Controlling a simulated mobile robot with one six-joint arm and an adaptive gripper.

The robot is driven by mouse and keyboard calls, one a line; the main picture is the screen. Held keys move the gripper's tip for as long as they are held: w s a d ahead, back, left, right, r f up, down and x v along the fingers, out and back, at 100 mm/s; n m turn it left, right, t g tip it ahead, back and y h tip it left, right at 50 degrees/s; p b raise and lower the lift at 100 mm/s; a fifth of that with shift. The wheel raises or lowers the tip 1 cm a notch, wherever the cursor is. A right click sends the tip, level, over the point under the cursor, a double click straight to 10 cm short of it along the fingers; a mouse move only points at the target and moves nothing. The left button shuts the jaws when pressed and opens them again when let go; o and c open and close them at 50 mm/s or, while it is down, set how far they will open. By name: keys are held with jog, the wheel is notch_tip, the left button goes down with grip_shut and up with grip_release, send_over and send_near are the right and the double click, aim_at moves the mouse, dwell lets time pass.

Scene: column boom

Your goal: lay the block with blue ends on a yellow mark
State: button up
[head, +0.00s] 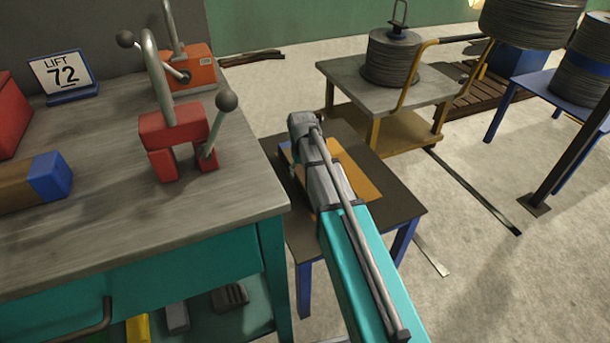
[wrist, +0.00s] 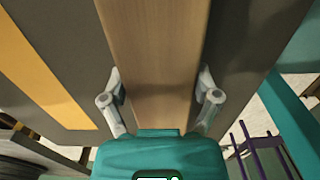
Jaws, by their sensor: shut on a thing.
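My gripper (wrist: 160,100) is shut on a wooden block (wrist: 158,50), one finger on each side of it in the wrist view. The ends of this block do not show, so I cannot tell their colour. Below it is a dark tabletop (wrist: 245,40) with a yellow mark (wrist: 45,70) to the left of the block, apart from it in the picture. In the head view my arm reaches over the low dark table (head: 400,200) and hides the gripper; the yellow mark (head: 357,170) shows beside the arm. Another brown block with a blue end (head: 50,177) lies on the workbench at the left.
A cart (head: 345,75) with a cable spool (head: 390,58) stands behind the low table. Bare floor (head: 500,270) lies to the right.

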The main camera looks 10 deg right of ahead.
aim_at(302, 169)
jog(key=shift+f, duration=0.1)
dwell(0.3)
jog(key=o, duration=1.1)
jog(key=shift+o, duration=0.2)
notch_tip(302, 169, up, 12)
jog(key=p, duration=1.2)
jog(key=s+d+m, duration=0.1)
jog(key=s+m, duration=0.1)
jog(key=s, duration=1.7)
jog(key=shift+s, duration=0.2)
